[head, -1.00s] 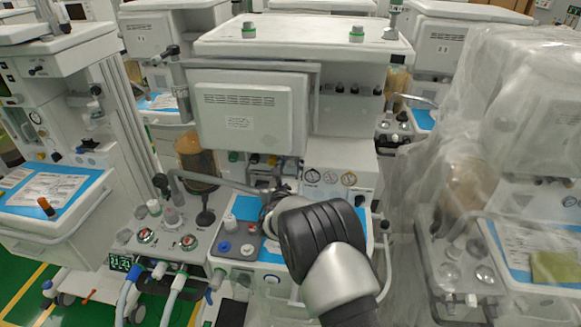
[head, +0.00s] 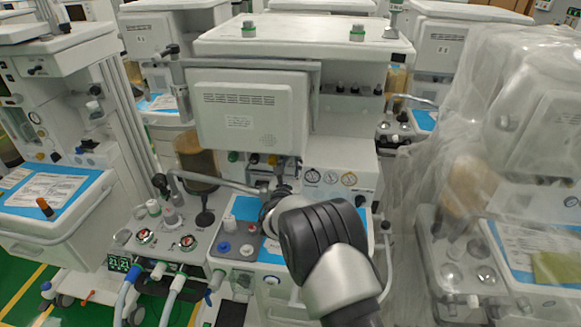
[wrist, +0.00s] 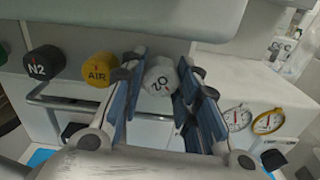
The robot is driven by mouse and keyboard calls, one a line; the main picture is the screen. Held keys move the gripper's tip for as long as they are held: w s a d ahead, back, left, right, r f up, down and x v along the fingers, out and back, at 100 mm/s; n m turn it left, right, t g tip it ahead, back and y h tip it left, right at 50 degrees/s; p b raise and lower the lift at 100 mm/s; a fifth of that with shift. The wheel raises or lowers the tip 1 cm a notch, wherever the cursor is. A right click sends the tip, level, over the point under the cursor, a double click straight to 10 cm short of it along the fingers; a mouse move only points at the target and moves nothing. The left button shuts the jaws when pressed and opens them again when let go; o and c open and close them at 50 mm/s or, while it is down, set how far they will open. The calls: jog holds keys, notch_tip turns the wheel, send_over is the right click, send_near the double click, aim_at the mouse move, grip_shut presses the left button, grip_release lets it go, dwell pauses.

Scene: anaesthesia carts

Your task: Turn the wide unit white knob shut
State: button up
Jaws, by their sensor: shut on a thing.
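The white knob (wrist: 160,76), marked O2, sits between the two blue-padded fingers of my gripper (wrist: 159,92) in the wrist view. The gripper is shut on this knob, one finger on each side. The lettering on the knob stands tilted, nearly sideways. The yellow AIR knob (wrist: 98,67) is just left of the left finger, and the black N2 knob (wrist: 43,63) is farther left. In the head view my arm reaches to the knob row under the grey monitor (head: 245,112) of the wide unit; the arm hides much of the gripper.
Round gauges (wrist: 267,121) stand right of the fingers, with a black knob below them. A metal arm (head: 222,184) crosses left of my wrist. A plastic-covered cart (head: 490,170) stands close on the right.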

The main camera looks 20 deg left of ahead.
jog(key=shift+f+m+b, duration=0.25)
jog(key=shift+m+b, duration=0.65)
jog(key=shift+b, duration=0.35)
jog(key=shift+r+m+b, duration=0.2)
jog(key=shift+m+b, duration=0.75)
jog(key=shift+m, duration=0.05)
jog(key=o, duration=0.8)
